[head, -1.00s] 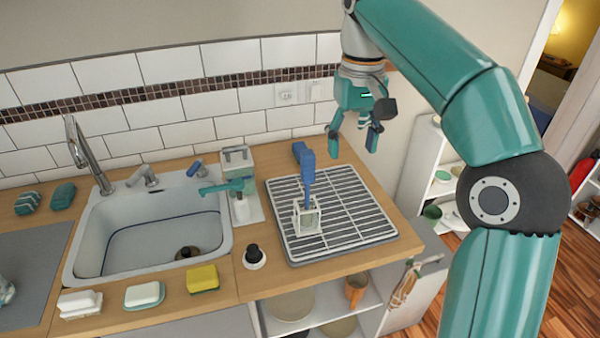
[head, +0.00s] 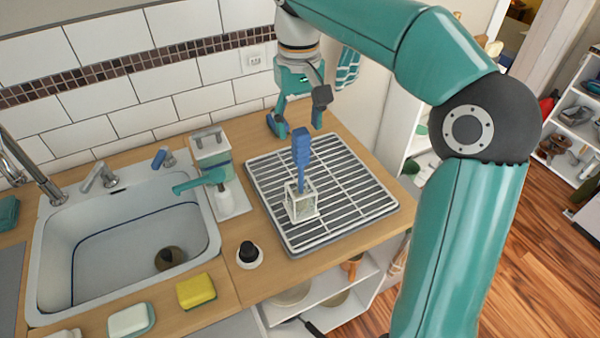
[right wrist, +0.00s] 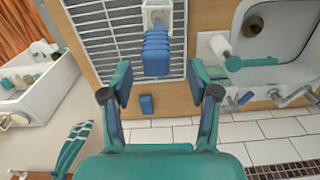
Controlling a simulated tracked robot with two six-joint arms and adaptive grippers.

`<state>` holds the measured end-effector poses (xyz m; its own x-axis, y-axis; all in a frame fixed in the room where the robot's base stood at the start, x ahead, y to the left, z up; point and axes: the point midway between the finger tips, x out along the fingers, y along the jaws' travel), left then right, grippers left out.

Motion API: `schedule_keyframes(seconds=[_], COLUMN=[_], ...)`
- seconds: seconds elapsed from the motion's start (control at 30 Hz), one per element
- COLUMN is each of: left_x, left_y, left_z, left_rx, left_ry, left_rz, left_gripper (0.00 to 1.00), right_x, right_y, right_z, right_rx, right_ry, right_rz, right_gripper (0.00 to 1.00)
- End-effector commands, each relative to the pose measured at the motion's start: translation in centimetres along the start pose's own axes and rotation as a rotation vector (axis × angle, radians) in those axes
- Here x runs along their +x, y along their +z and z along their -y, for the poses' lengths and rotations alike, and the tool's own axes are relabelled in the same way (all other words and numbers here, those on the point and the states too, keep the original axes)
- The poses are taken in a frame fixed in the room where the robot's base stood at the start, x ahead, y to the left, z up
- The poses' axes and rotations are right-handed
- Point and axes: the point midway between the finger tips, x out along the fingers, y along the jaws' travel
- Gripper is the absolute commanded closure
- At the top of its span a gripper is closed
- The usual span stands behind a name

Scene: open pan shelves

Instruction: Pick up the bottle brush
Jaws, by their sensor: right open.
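The bottle brush (head: 301,148) has a ribbed blue handle and stands upright in a small white caddy (head: 302,205) on the drying rack; its lower end is hidden in the caddy. My right gripper (head: 297,118) is open and empty, behind and above the handle near the wall. In the right wrist view the blue handle (right wrist: 157,52) lies between and just beyond the open fingers of my right gripper (right wrist: 160,82), not touching them as far as I can tell. My left gripper is not in view.
The wire drying rack (head: 350,187) sits on a wooden counter (head: 232,262). Left of it are a soap dispenser (head: 222,194), a black-topped brush (head: 249,252), a yellow sponge (head: 196,291) and the sink (head: 125,235). A small blue block (right wrist: 146,104) lies near the wall.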

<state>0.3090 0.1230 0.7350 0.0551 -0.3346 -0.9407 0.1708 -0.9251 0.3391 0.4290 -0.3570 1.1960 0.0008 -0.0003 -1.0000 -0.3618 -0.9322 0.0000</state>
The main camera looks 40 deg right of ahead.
Motion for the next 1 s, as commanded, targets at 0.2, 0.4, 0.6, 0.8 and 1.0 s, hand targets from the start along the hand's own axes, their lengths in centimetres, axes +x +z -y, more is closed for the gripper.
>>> schedule_keyframes(seconds=[0.2, 0.4, 0.6, 0.8, 1.0], left_x=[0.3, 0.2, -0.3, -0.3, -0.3], left_y=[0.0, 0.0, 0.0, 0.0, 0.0], left_z=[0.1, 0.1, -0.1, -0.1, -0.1], left_rx=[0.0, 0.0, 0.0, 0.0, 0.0], left_ry=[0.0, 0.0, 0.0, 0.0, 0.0], left_rz=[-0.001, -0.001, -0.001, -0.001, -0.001], left_gripper=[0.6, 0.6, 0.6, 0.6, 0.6], right_x=[3.1, 4.2, 6.8, 8.7, 8.8], right_y=[0.1, 0.1, 0.1, 0.0, 0.0], right_z=[-0.1, -0.2, -0.7, -0.6, -0.6], right_rx=[0.002, 0.003, 0.004, 0.003, 0.003], right_ry=[0.0, 0.0, 0.0, -0.001, -0.001], right_rz=[0.001, 0.002, 0.006, 0.002, 0.001], right_gripper=[0.4, 0.4, 0.4, 0.4, 0.4])
